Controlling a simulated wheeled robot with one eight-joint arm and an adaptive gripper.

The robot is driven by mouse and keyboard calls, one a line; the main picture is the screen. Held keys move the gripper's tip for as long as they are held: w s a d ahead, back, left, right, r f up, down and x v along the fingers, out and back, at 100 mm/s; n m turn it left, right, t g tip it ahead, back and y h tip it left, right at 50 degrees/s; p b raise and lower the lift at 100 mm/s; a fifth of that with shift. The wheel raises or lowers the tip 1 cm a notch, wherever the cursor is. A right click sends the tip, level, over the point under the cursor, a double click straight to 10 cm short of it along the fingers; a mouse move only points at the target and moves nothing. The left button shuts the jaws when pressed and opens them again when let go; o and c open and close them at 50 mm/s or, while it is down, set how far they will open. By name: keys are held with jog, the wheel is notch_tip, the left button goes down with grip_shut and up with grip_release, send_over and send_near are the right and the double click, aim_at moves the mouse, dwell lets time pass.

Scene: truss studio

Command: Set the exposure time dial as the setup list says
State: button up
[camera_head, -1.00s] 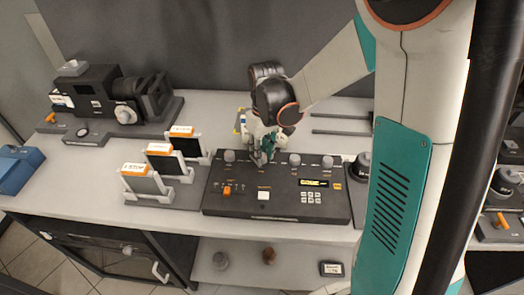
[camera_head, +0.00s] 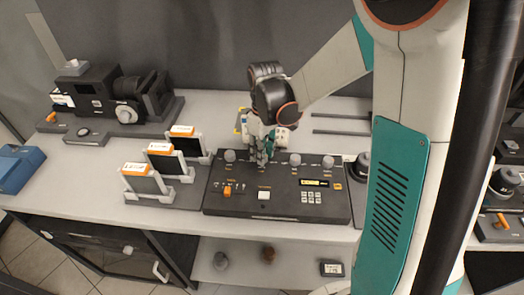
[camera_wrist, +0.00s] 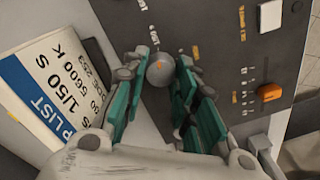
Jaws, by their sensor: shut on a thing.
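The black control panel (camera_head: 278,212) stands on the bench with a row of grey dials along its back edge. My gripper (camera_head: 262,160) points down at the second dial from the left. In the wrist view its teal fingers (camera_wrist: 160,78) are shut on a round grey dial (camera_wrist: 160,66) with an orange mark on top. The print by this dial is too small to read surely. The setup list (camera_wrist: 52,82) lies left of the panel in the wrist view, showing "1/50 S" and "5600 K"; its other lines are partly cut off or hidden.
The other dials (camera_head: 229,156) stand close on both sides of my gripper. An orange slider (camera_wrist: 270,92) and a white button (camera_wrist: 271,15) are on the panel. Framed plates (camera_head: 145,181) stand left of it, and a black camera-like device (camera_head: 110,100) stands farther left.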

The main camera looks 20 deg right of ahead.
jog(key=o, duration=1)
jog(key=shift+o, duration=0.2)
jog(key=shift+r, duration=0.1)
notch_tip(320, 180, up, 12)
jog(key=shift+w+d, duration=0.2)
jog(key=shift+d, duration=0.05)
jog(key=s+r+m+t, duration=0.3)
jog(key=s+m+t, duration=0.3)
jog(key=s, duration=1.1)
jog(key=shift+r+m+t+h, duration=0.15)
jog(key=shift+m+t+h, duration=0.15)
jog(key=shift+t, duration=0.5)
